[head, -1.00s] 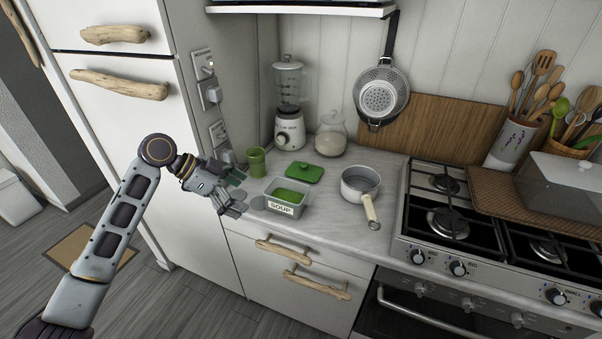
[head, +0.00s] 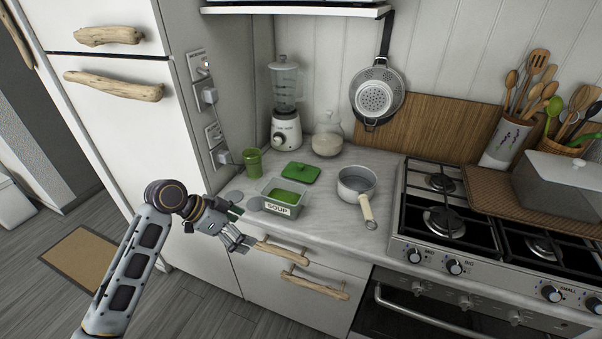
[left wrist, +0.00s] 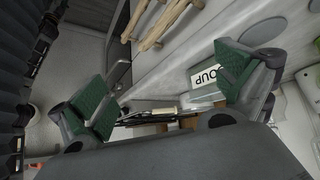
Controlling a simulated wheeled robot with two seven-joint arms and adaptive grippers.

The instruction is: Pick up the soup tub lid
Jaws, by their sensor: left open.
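The soup tub lid (head: 300,173) is green with a small knob on top and lies flat on the counter in the head view. The soup tub (head: 278,209), a grey box labelled SOUP with green contents, stands open just in front of it. My left gripper (head: 246,243) is open and empty at the counter's front edge, left of and below the tub. In the left wrist view, the gripper's two green-padded fingers are spread, with the tub's label (left wrist: 206,74) partly showing behind the right finger. The lid cannot be made out there.
A green cup (head: 252,162) stands left of the lid, and a blender (head: 286,130) and glass jar (head: 327,140) stand behind. A small pot (head: 356,184) is to the right, before the stove (head: 445,215). Driftwood drawer handles (head: 314,285) stick out below the counter.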

